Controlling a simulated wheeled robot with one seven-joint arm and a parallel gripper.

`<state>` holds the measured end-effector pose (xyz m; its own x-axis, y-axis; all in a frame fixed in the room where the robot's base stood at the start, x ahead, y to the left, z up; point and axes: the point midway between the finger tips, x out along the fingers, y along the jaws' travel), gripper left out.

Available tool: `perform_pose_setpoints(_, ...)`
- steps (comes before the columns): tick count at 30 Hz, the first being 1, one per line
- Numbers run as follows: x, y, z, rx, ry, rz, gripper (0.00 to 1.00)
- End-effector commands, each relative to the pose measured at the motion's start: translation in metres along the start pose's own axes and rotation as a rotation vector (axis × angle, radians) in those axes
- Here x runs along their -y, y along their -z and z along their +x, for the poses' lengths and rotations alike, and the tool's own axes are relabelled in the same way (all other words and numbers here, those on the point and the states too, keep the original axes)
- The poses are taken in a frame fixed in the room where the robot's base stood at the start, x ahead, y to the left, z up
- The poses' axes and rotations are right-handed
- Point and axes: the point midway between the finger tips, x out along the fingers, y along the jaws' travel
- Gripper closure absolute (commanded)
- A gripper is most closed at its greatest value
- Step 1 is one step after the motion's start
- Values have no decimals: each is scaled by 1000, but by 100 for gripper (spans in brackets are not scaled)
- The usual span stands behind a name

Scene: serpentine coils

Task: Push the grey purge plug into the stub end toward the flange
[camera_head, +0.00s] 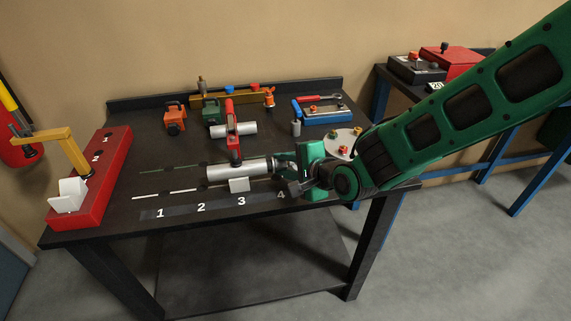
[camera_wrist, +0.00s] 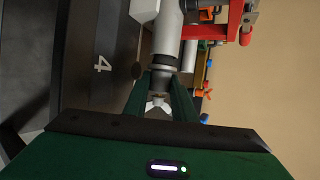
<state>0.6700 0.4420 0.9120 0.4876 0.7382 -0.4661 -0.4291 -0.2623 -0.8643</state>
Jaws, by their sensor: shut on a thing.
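The silver tube stub (camera_head: 235,171) lies level near the front of the bench, by the number 3, and its right end faces my gripper. The stub also shows in the wrist view (camera_wrist: 167,35). My gripper (camera_head: 289,167) is at that right end, with its green fingers shut on the grey purge plug (camera_wrist: 158,88). The plug is in line with the stub, against a dark ring at its end. I cannot tell how deep the plug sits. The fingers hide part of it. I cannot make out the flange for sure.
A red clamp (camera_head: 234,143) stands over the stub, with a pale block (camera_head: 239,185) in front. Behind lie another silver tube (camera_head: 243,129), orange and green tools and a blue fixture (camera_head: 327,113). A red rack (camera_head: 103,182) is at the left. The bench's front left is mostly clear.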

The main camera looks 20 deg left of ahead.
Motion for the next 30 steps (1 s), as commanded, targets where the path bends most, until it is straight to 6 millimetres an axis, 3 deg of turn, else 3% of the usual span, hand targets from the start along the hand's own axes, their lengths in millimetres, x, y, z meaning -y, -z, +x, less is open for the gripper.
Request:
perform_pose_setpoints(25,1,-14,5,2,2,0,99)
perform_pose_setpoints(26,1,-14,5,2,2,0,69)
perform_pose_setpoints(27,1,-14,5,2,2,0,60)
perform_pose_setpoints(28,1,-14,5,2,2,0,54)
perform_pose_setpoints(30,1,-14,5,2,1,0,54)
